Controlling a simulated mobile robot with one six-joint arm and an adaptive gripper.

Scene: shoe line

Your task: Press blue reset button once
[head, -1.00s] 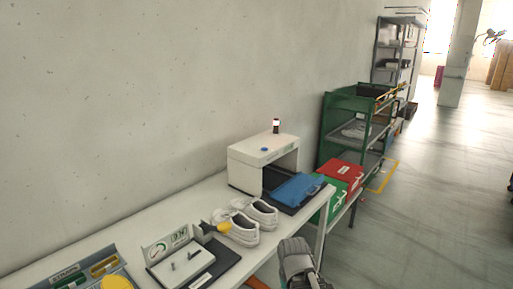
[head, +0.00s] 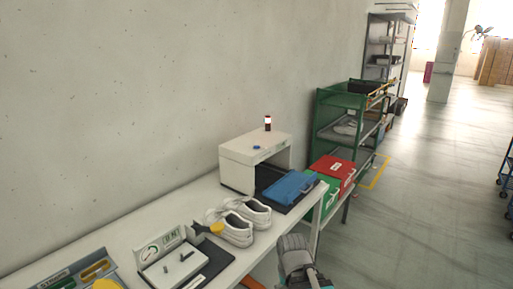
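My gripper (head: 294,245) shows at the bottom, beside the table's front edge, nearer to me than the machine and well apart from the button. Its fingers cannot be made out clearly, so I cannot tell whether it is open or shut.
White shoes (head: 236,226) and a gauge stand (head: 166,254) are on the table. Green and red bins (head: 333,171) and a green rack (head: 318,130) stand beyond.

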